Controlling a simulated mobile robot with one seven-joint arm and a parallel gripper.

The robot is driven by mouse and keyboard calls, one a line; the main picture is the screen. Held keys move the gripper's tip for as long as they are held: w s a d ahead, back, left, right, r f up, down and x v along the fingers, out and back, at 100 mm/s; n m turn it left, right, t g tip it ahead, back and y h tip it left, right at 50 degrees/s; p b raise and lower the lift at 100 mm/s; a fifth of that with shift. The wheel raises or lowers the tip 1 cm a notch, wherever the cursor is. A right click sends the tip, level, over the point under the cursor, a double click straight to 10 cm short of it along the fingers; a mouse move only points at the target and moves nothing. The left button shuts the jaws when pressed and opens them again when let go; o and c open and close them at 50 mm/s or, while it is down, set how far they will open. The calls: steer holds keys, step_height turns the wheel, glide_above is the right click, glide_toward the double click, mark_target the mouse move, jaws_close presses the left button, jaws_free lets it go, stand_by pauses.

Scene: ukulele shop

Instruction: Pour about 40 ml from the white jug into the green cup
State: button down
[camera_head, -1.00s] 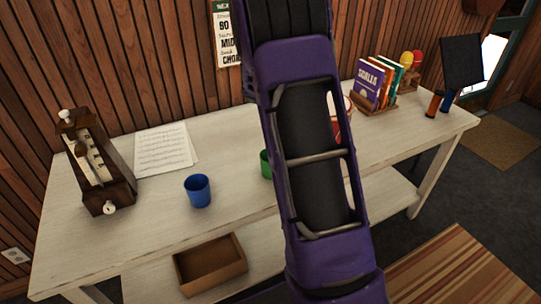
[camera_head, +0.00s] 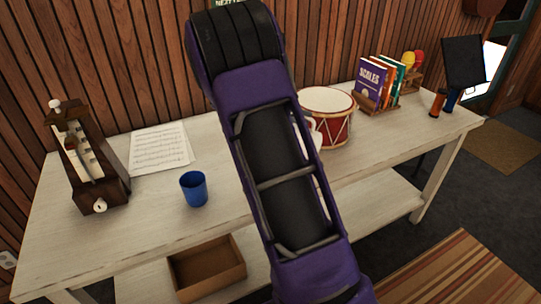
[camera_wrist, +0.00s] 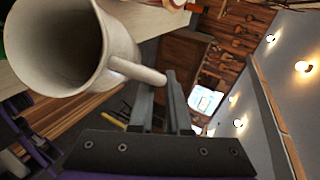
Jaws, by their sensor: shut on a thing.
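The white jug (camera_wrist: 120,42) fills the upper left of the wrist view, its open mouth toward the camera. My gripper (camera_wrist: 161,88) is shut on its handle. Its inside is shaded, and I cannot make out a liquid level. In the head view a small part of the white jug (camera_head: 316,136) shows at the right edge of my arm, in front of the drum. The green cup is hidden behind my arm in the head view. A green sliver at the left edge of the wrist view is too small to identify.
A blue cup (camera_head: 194,189) stands on the pale table (camera_head: 140,224), left of my arm. A metronome (camera_head: 91,160) and sheet music (camera_head: 160,148) lie further left. A red drum (camera_head: 334,120), books (camera_head: 376,85) and maracas (camera_head: 412,66) stand right. A wooden box (camera_head: 207,268) sits on the lower shelf.

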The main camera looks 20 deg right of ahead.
steer(key=shift+a+b, duration=0.1)
steer(key=shift+b, duration=0.2)
steer(key=shift+w+a+r+h+p, duration=0.1)
steer(key=shift+r+h+p, duration=0.25)
steer(key=shift+p, duration=0.5)
steer(key=shift+s+d+p, duration=0.3)
steer(key=shift+s+d, duration=0.15)
steer(key=shift+d, duration=0.05)
steer(key=shift+r+h+p, duration=0.15)
steer(key=shift+h+p, duration=0.2)
stand_by(0.8)
